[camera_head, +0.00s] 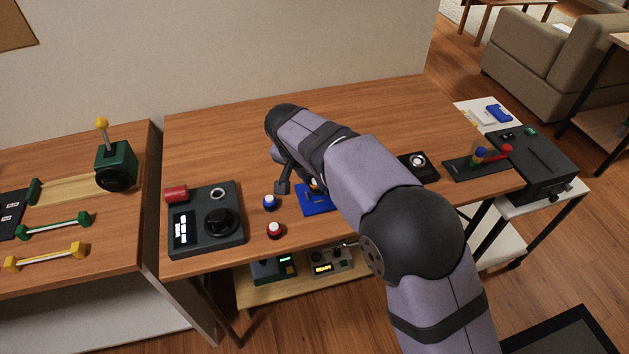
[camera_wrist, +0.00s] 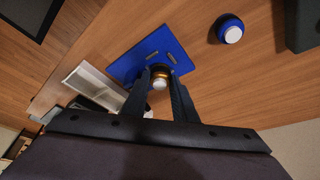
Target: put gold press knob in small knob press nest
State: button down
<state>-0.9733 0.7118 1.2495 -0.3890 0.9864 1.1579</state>
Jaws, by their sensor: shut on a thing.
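My gripper (camera_wrist: 161,76) is shut on the gold press knob (camera_wrist: 160,83), which shows in the wrist view as a gold band with a pale round end between the fingertips. The knob is over the blue plate (camera_wrist: 134,60); I cannot tell whether it touches it. In the head view, my arm hides part of the blue plate (camera_head: 314,204) and most of the knob. I cannot tell for sure which piece is the small knob press nest.
A blue button (camera_head: 269,202) and a red button (camera_head: 274,230) stand left of the blue plate. A dark console (camera_head: 206,243) with a black dial is farther left. A black stand with coloured pieces (camera_head: 478,165) is at the right. The back of the table (camera_head: 220,130) is clear.

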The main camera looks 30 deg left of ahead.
jog(key=shift+s+f, duration=0.1)
jog(key=shift+f, duration=0.65)
jog(key=shift+f, duration=0.1)
jog(key=shift+f, duration=0.1)
jog(key=c, duration=1.4)
grip_release()
jog(key=shift+c, duration=0.2)
jog(key=v, duration=1.2)
jog(key=shift+r+b, duration=0.3)
